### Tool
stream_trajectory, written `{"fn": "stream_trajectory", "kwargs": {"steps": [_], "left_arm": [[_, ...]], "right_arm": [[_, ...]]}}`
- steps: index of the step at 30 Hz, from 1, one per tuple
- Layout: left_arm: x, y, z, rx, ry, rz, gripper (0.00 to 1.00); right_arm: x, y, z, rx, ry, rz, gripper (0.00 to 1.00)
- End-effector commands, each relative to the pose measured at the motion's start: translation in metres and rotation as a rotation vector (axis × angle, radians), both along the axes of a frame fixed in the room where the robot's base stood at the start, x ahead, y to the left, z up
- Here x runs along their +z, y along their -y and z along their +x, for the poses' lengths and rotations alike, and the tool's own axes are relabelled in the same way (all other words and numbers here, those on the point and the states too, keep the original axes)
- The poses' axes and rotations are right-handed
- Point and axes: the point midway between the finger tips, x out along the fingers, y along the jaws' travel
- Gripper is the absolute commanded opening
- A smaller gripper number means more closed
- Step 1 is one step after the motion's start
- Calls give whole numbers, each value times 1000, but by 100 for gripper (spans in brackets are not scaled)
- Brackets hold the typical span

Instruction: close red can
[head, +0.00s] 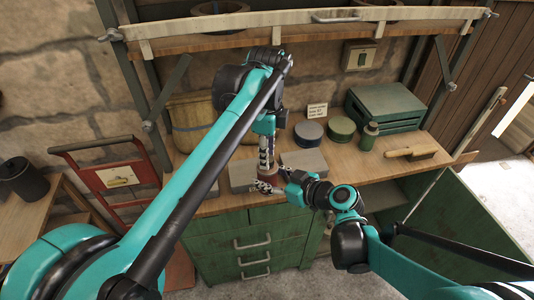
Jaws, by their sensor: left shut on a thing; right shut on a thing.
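The red can (271,182) stands upright at the front of the workbench, small and partly hidden by my grippers. My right gripper (272,186) comes in from the right and is shut around the can's body. My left gripper (267,160) points down from above and is shut on a small pale lid (266,167) at the can's top. I cannot tell whether the lid is seated on the can or just above it.
Grey blocks (304,161) lie beside the can. Behind are a blue-grey round tin (308,132), a green round tin (341,129), a green bottle (369,136), a green crate (386,106) and a wooden-handled brush (411,152). Green drawers (250,242) are below. Bench room is free at right.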

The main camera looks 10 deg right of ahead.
Motion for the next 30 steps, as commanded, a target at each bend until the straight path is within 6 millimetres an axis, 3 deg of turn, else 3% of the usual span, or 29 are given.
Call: {"fn": "stream_trajectory", "kwargs": {"steps": [12, 18, 22, 30], "left_arm": [[-1, 1, 2, -1006, 3, -1, 19], [-1, 2, 1, -1391, 3, 0, 19], [-1, 2, 1, -1504, 3, 0, 19], [-1, 3, 1, -1525, 4, 0, 19]], "right_arm": [[0, 0, 0, 0, 0, 0, 0], [0, 0, -1, 0, 0, 0, 0], [0, 0, -1, 1, 0, 0, 0], [0, 0, -1, 2, 0, 0, 0]]}}
